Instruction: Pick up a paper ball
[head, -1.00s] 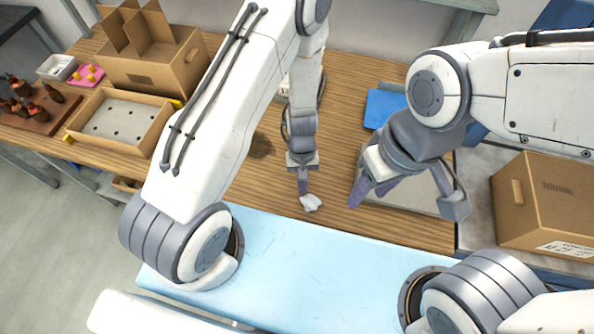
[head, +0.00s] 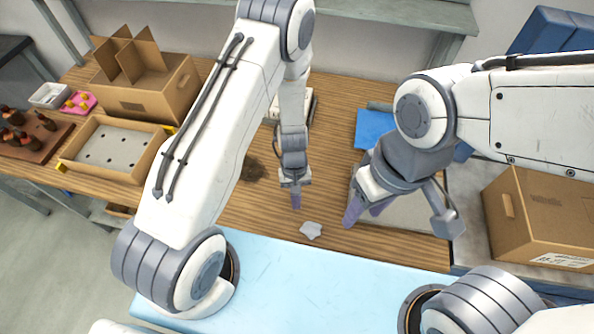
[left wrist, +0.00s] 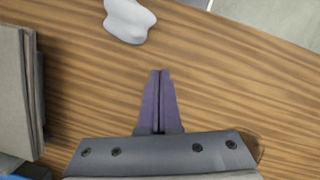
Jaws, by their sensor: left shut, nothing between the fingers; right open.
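A white crumpled paper ball (head: 311,230) lies on the wooden table near its front edge. It also shows at the top of the left wrist view (left wrist: 129,20). My left gripper (head: 296,202) is shut and empty, with its fingers behind and slightly left of the paper ball, apart from it. In the left wrist view the two purple fingers (left wrist: 157,76) are pressed together with bare wood between them and the ball. My right gripper (head: 363,213) is open and empty to the right of the ball, over the edge of a grey plate.
The grey plate (head: 405,222) and a blue item (head: 374,128) lie on the right of the table (head: 262,208). A cardboard box (head: 540,215) stands at far right. A divided carton (head: 150,88) and a tray with holes (head: 112,148) stand at left. Wood around the ball is clear.

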